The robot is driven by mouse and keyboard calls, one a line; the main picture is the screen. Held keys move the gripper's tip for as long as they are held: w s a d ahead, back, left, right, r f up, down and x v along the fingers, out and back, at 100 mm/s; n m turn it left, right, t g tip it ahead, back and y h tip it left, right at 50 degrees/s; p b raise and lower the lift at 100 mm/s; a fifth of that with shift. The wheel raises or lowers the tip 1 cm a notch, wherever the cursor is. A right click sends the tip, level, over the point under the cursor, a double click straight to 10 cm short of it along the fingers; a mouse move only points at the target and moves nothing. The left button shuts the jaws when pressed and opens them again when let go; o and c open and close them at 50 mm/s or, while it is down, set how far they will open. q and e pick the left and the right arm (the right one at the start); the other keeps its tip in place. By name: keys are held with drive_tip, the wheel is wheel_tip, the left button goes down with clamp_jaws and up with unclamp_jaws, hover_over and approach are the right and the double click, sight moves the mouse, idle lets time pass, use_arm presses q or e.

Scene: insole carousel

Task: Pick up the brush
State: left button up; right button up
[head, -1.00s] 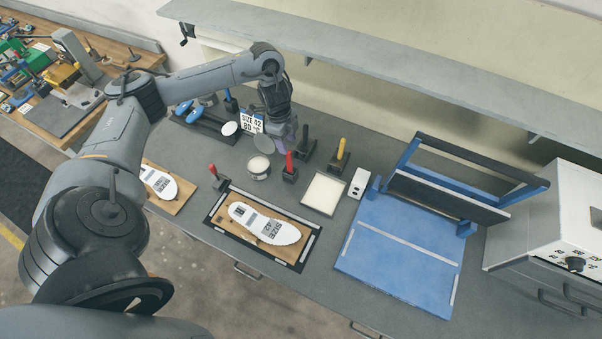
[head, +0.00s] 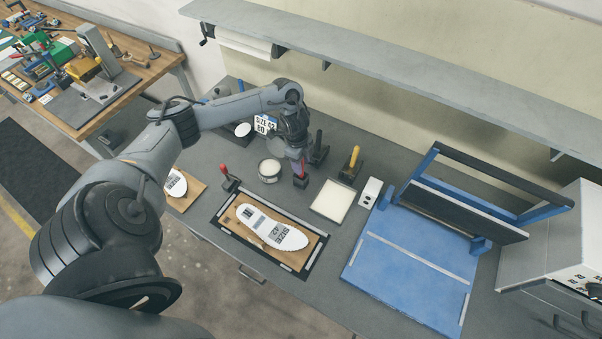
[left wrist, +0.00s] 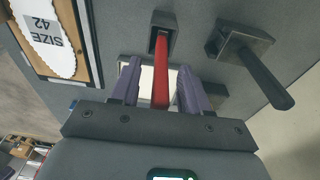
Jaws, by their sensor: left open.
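A tool with a red handle (head: 302,179), which looks like the brush, stands upright in a small dark holder on the grey bench; its lower end is hidden. My left gripper (head: 297,158) is right above it in the head view and covers part of the handle. In the left wrist view the red handle (left wrist: 160,75) lies between the two purple fingers of my open left gripper (left wrist: 160,92), with a gap on either side. My right gripper is in neither view.
A black-handled tool (head: 318,148) stands close beside, and a yellow-handled one (head: 352,162) is to the right. A round tin (head: 270,171), white tray (head: 331,202), insole board (head: 270,229) and blue frame (head: 410,265) are nearby. A shelf (head: 400,75) hangs behind.

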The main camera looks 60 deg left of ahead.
use_arm(q)
drive_tip(key=shift+f, duration=0.25)
drive_tip(key=shift+c, duration=0.4)
clamp_jaws()
drive_tip(key=shift+r, duration=0.1)
